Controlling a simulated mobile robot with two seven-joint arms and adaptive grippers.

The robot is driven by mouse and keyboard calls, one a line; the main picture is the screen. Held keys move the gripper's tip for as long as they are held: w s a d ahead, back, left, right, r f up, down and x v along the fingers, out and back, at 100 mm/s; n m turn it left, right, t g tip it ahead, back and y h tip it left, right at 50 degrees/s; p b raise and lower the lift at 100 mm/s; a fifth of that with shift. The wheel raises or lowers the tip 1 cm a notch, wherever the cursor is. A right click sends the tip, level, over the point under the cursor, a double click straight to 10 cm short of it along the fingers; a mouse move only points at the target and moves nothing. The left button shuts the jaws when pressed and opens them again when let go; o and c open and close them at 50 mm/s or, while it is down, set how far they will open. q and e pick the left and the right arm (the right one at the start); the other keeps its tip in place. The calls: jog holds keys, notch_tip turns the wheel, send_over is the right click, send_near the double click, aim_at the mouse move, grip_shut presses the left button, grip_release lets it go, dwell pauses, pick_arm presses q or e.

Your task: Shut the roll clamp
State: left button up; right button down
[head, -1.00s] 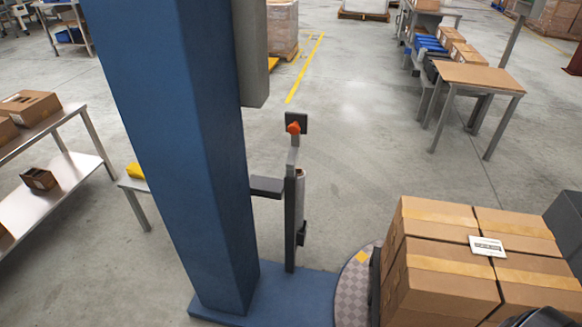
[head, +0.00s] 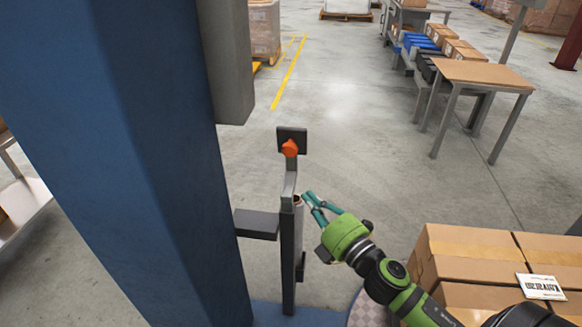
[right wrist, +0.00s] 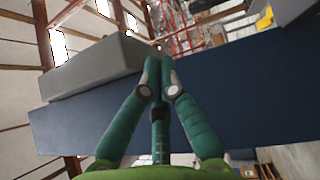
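The roll clamp appears as an orange-red handle (head: 290,148) on a dark plate at the top of a slim grey post (head: 291,250), beside the blue column. I cannot tell its exact position, but the handle stands up against the plate. My right gripper (head: 307,197) is just right of the post, below the orange handle and apart from it. In the right wrist view its green fingers (right wrist: 158,68) come together at the tips with nothing seen between them. The film roll is mostly hidden behind the post. My left gripper is not in view.
The large blue column (head: 130,160) fills the left, with a grey carriage block (head: 226,65) on it. A grey arm (head: 257,224) joins the post. Stacked cartons (head: 470,245) stand at the lower right. A wooden-topped table (head: 482,74) stands farther back. The floor between is clear.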

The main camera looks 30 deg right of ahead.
jog(key=w, duration=0.4)
jog(key=w+p, duration=0.1)
jog(key=w, duration=0.3)
jog(key=w+d+r, duration=0.1)
jog(key=w, duration=0.3)
jog(key=shift+r+p, duration=0.1)
jog(key=shift+p, duration=0.2)
jog(key=shift+w+d, duration=0.25)
jog(key=shift+w, duration=0.05)
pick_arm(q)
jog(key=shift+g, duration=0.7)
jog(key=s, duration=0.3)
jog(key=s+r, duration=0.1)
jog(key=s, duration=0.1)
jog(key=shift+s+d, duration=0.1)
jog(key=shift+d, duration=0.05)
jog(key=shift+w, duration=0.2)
pick_arm(e)
jog(key=shift+r, duration=0.1)
